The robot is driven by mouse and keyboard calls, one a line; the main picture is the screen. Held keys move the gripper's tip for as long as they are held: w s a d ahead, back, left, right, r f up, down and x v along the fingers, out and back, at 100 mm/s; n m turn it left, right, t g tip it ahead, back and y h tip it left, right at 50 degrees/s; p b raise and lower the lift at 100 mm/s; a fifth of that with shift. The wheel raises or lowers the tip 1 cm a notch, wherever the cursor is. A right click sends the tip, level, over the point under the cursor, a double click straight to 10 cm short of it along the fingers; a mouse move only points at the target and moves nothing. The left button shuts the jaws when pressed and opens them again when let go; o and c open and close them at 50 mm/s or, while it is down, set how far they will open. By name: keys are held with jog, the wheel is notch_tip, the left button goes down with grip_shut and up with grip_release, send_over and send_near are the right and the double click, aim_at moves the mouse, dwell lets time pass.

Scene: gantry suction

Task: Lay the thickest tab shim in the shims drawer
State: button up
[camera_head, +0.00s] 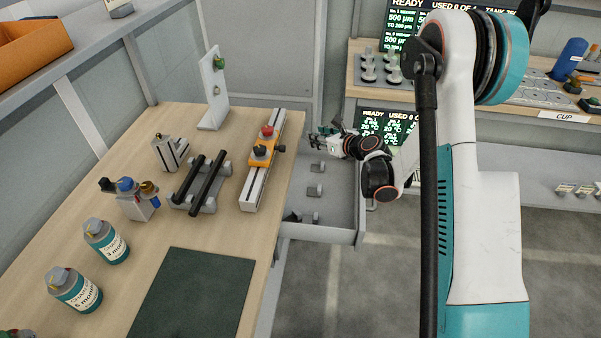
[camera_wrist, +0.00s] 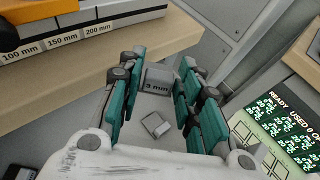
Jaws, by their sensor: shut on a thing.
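My gripper (camera_head: 322,138) is over the far end of the open grey drawer (camera_head: 325,235), beside the wooden bench. A smaller pale metal piece (camera_wrist: 156,125) lies lower in that view, in the drawer and apart from the fingers. The held block is hardly visible there.
On the bench (camera_head: 220,228) stand a rail with an orange clamp (camera_head: 262,155), black rods on a grey stand (camera_head: 200,183), labelled bottles (camera_head: 105,241) and a dark mat (camera_head: 193,295). The bench edge runs close left of my gripper. Display screens (camera_head: 388,124) are beyond, to the right.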

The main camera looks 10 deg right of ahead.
notch_tip(320, 180, down, 11)
jog(key=b, duration=0.3)
jog(key=shift+f, duration=0.1)
jog(key=b+x, duration=0.3)
jog(key=x, duration=0.1)
jog(key=shift+w+a+r, duration=0.15)
jog(key=shift+w+r, duration=0.05)
jog(key=shift+r, duration=0.05)
jog(key=shift+f, duration=0.15)
jog(key=shift+f, duration=0.3)
jog(key=shift+s+f, duration=0.1)
jog(key=o, duration=1.1)
jog(key=shift+f, duration=0.1)
jog(key=shift+c, duration=0.2)
